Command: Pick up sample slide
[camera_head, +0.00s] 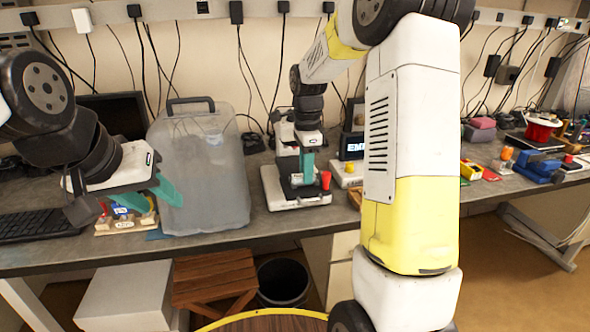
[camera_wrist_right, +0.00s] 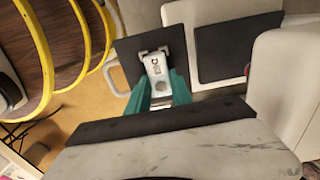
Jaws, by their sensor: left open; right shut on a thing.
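The sample slide (camera_wrist_right: 158,72) is a small pale plate with a dark mark and a round grey spot, seen in the right wrist view. It lies over a black square stage (camera_wrist_right: 127,52) on a white device. My right gripper (camera_wrist_right: 163,88) has its green fingers on both sides of the slide and is shut on it. In the head view my right gripper (camera_head: 308,168) points down at the white device (camera_head: 290,200) on the bench, and I cannot make out the slide there. My left gripper (camera_head: 160,192) is open and empty, in front of the grey jug.
A translucent grey jug (camera_head: 200,165) stands between my left gripper and the device. A small tray (camera_head: 125,222) with coloured pieces is below my left gripper. A red cylinder (camera_head: 326,180) is close beside my right gripper. A keyboard (camera_head: 38,224) lies at the left.

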